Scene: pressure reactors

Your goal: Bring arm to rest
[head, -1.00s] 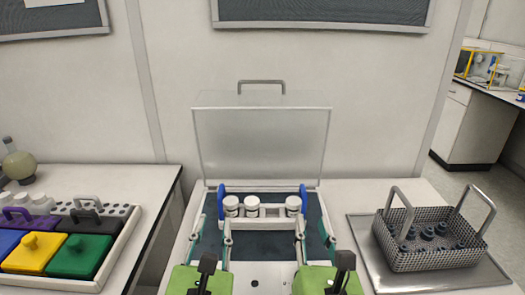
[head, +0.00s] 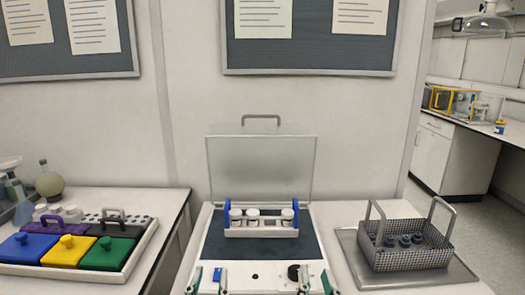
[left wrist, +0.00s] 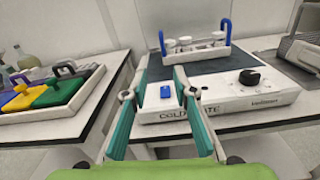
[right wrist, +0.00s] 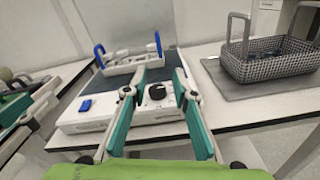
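My left gripper (head: 208,279) shows at the bottom edge of the head view, in front of the cold plate's left front. Its two green fingers stand apart and empty in the left wrist view (left wrist: 157,92). My right gripper (head: 315,280) is at the bottom right, by the plate's right front corner. Its fingers are also apart and empty in the right wrist view (right wrist: 158,92). Neither gripper touches the rack.
A clear raised lid (head: 261,168) stands behind the plate. A wire basket (head: 420,255) with dark-capped vials sits on a metal tray (head: 360,262) at right. A white tray (head: 140,252) with coloured lidded blocks is on the left table, across a gap.

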